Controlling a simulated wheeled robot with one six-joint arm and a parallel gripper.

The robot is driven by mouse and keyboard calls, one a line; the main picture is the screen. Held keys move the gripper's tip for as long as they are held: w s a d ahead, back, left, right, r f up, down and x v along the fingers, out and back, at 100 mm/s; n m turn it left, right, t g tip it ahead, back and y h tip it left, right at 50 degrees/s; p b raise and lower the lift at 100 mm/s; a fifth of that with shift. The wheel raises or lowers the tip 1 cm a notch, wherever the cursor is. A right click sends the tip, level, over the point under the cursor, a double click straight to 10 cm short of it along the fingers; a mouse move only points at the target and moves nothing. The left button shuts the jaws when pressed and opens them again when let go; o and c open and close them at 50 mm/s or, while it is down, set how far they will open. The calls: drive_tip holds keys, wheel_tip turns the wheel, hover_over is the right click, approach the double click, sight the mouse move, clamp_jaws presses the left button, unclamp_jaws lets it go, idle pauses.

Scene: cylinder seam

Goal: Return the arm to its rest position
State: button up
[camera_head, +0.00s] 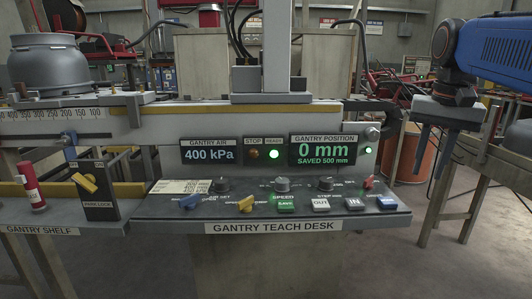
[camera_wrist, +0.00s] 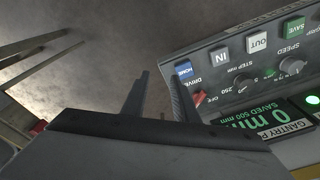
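My blue arm (camera_head: 495,45) reaches in from the right edge in the head view. My gripper (camera_head: 428,170) hangs fingers down, right of the gantry teach desk (camera_head: 150,222) and apart from it. In the wrist view my gripper (camera_wrist: 158,76) shows two dark fingers with a gap between them and nothing held. Bare floor lies beyond the fingertips. The desk's controls, including the blue HOME button (camera_wrist: 184,70), are to the right of the fingers.
The position display (camera_head: 323,150) reads 0 mm, saved 500 mm; the air display (camera_head: 209,154) reads 400 kPa. A green READY lamp (camera_head: 274,154) is lit. A gantry shelf (camera_head: 80,218) with a red cylinder (camera_head: 32,187) stands left. An orange drum (camera_head: 408,152) stands behind my gripper.

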drive_tip(key=s+a+f+n+t, duration=0.1)
drive_tip(key=s+a+f+n, duration=0.1)
drive_tip(key=s+f, duration=0.3)
drive_tip(key=s+a+f+n+t, duration=0.1)
drive_tip(key=s+f, duration=0.4)
drive_tip(key=f, duration=0.7)
drive_tip(key=s+a+f+n+t, duration=0.1)
drive_tip(key=s+a+f+n, duration=0.2)
drive_tip(key=s+f, duration=0.3)
wheel_tip(320, 180, down, 2)
drive_tip(key=shift+a+f, duration=0.2)
drive_tip(key=shift+a, duration=0.6)
